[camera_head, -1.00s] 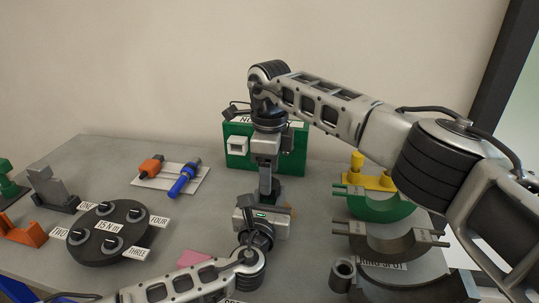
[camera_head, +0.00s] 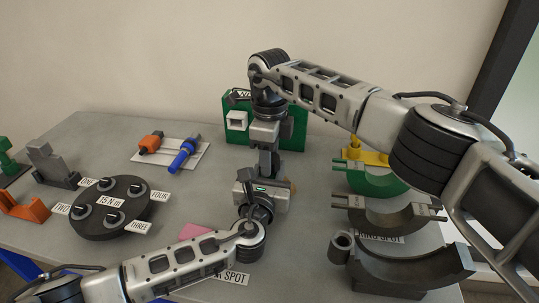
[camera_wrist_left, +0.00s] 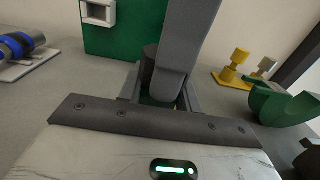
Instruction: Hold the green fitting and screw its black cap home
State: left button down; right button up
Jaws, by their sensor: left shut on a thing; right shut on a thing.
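My left gripper (camera_head: 264,186) is shut at the middle of the table, low over the grey top. In the left wrist view a small bit of the green fitting (camera_wrist_left: 152,102) shows between its jaws. The dark cap (camera_wrist_left: 150,62) stands above the fitting, partly hidden behind a grey finger of my right gripper (camera_wrist_left: 182,55). My right gripper (camera_head: 268,163) comes straight down from above, right over the left one, and is shut on the cap. In the head view both grippers hide the fitting and cap. How far the cap sits on the fitting cannot be told.
A green panel with a white square socket (camera_head: 237,120) stands close behind the grippers. A dark round dial plate (camera_head: 112,226) lies left, a blue tool (camera_head: 184,155) on a white board behind it. Green and grey half-ring cradles (camera_head: 376,183) and a grey tube (camera_head: 342,246) stand right.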

jog(key=shift+m, duration=0.6)
jog(key=o, duration=1.2)
notch_tip(320, 180, up, 12)
jog(key=shift+r, duration=0.1)
pick_arm(q)
jog(key=c, duration=0.9)
grip_release()
jog(key=v, duration=1.6)
jog(key=shift+d, duration=0.1)
pick_arm(e)
jog(key=shift+f, duration=0.25)
